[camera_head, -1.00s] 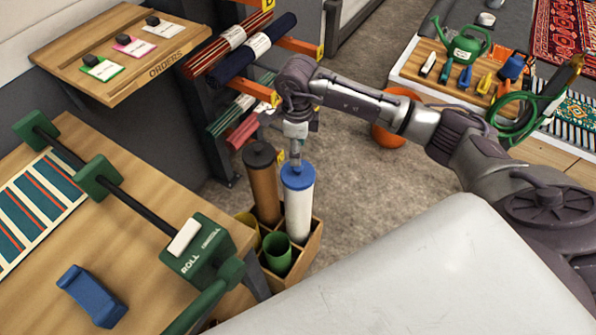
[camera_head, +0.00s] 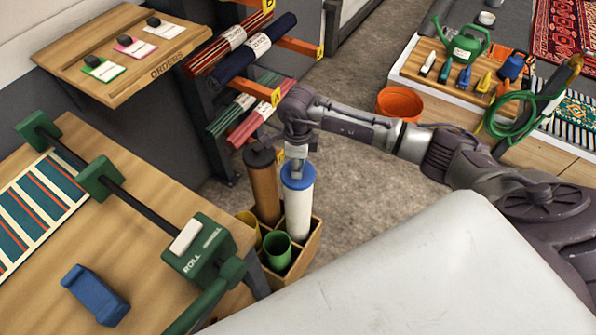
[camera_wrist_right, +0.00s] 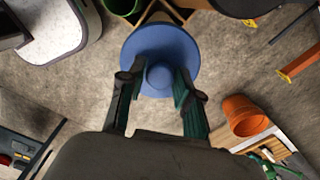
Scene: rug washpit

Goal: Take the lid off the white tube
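The white tube (camera_head: 299,212) stands upright in a wooden crate (camera_head: 312,247), with a blue lid (camera_head: 298,175) on its top. In the right wrist view the round blue lid (camera_wrist_right: 185,45) has a small raised knob (camera_wrist_right: 160,77) at its middle. My right gripper (camera_head: 297,165) points down at the lid from just above. In the wrist view its two fingers (camera_wrist_right: 159,80) are apart, one on each side of the knob, with gaps visible between. Whether a fingertip touches the lid is not clear. My left gripper is out of view.
A brown tube (camera_head: 265,192) with a dark lid stands close beside the white one. A green tube (camera_head: 277,250) and a yellow one (camera_head: 248,222) share the crate. A rack with rolled rugs (camera_head: 240,50) is behind. An orange bucket (camera_head: 399,104) stands on the floor.

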